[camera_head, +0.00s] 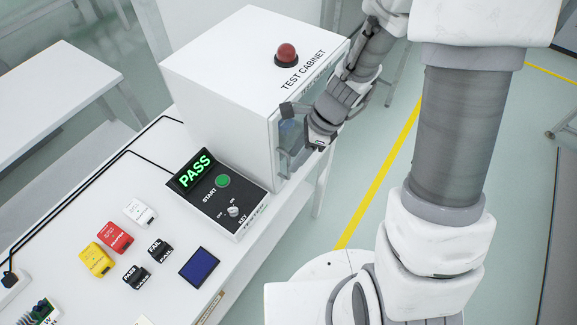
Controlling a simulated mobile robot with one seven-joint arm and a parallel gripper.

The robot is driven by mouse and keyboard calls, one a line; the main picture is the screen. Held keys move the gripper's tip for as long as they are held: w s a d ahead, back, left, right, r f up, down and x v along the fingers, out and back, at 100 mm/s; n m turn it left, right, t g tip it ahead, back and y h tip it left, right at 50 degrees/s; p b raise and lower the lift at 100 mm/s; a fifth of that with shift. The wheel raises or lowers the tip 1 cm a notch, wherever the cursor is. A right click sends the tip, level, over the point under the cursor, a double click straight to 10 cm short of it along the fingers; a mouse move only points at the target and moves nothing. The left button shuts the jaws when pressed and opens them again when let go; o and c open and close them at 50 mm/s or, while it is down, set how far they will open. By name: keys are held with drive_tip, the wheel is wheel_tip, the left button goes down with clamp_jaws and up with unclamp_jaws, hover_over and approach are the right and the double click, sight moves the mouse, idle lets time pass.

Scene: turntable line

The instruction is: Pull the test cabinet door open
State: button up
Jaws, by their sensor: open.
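The white test cabinet (220,75) stands at the back of the white bench, with a red dome button or lamp on its top. Its door (277,152) is on the right-hand side, seen at a steep angle, and looks clear or glassy. My gripper (291,124) is at the door's upper part, reaching in from the right. The fingers are open, but their tips are small and partly hidden. I cannot tell whether they touch the door or surround a handle. The door looks close to the cabinet front; its exact angle is unclear.
A black control box (218,194) showing green PASS stands just in front of the cabinet. Small blocks in red (114,238), yellow (96,260), white and black lie on the bench, with a blue-screened piece (199,267). The floor right of the bench is clear, with a yellow line.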

sight(289, 176)
drive_tip(key=x, duration=0.5)
drive_tip(key=shift+b, duration=0.4)
clamp_jaws()
idle(1.0)
